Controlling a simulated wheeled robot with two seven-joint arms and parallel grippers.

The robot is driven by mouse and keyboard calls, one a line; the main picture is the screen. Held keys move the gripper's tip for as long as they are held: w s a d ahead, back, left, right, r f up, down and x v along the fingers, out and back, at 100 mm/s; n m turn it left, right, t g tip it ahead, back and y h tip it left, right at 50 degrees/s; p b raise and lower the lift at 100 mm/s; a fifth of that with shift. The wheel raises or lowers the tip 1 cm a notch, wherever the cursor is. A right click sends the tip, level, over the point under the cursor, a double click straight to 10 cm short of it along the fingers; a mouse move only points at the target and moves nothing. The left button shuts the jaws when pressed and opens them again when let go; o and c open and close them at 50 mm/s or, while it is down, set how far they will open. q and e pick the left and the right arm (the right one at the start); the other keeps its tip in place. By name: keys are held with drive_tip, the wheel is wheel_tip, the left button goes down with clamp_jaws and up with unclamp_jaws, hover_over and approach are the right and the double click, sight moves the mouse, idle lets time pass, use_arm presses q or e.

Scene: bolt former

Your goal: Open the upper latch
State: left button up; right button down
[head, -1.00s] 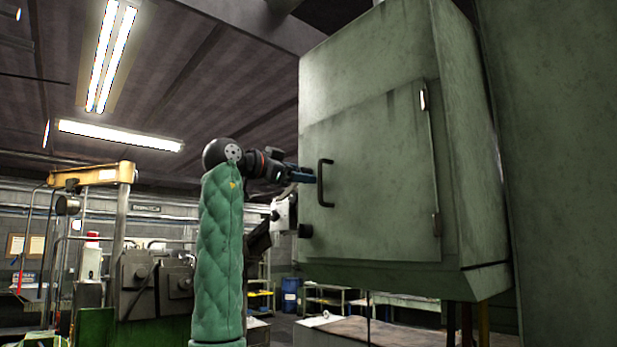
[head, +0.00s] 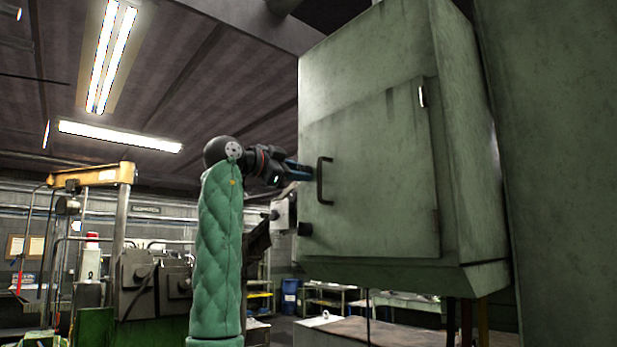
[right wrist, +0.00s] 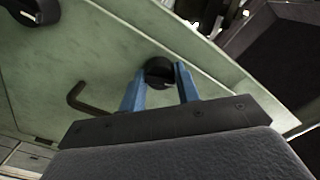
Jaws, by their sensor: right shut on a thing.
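The green cabinet door (head: 375,180) stands flat in its frame in the head view, with a dark bar handle (head: 321,181) on its left side. My right gripper (head: 307,173) is at the door's left edge, beside the handle. In the right wrist view its blue fingers (right wrist: 160,88) are shut on a round black knob, the upper latch (right wrist: 159,71). The gripper hides this latch in the head view. The lower latch (head: 305,229) is a black knob below and shows also in the right wrist view (right wrist: 32,9). My left gripper is not in view.
The bar handle (right wrist: 86,101) is close beside the fingers in the right wrist view. A yellow hoist arm (head: 92,175) and grey machinery stand at the left. A table (head: 375,335) is below the cabinet. The space left of the cabinet is open.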

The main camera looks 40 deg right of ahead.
drive_tip(key=shift+m+b, duration=0.4)
drive_tip(key=shift+m, duration=2)
drive_tip(key=c, duration=0.8)
unclamp_jaws()
drive_tip(key=shift+c, duration=0.2)
drive_tip(key=a, duration=0.8)
drive_tip(key=shift+s+b, duration=0.3)
drive_tip(key=shift+b, duration=0.1)
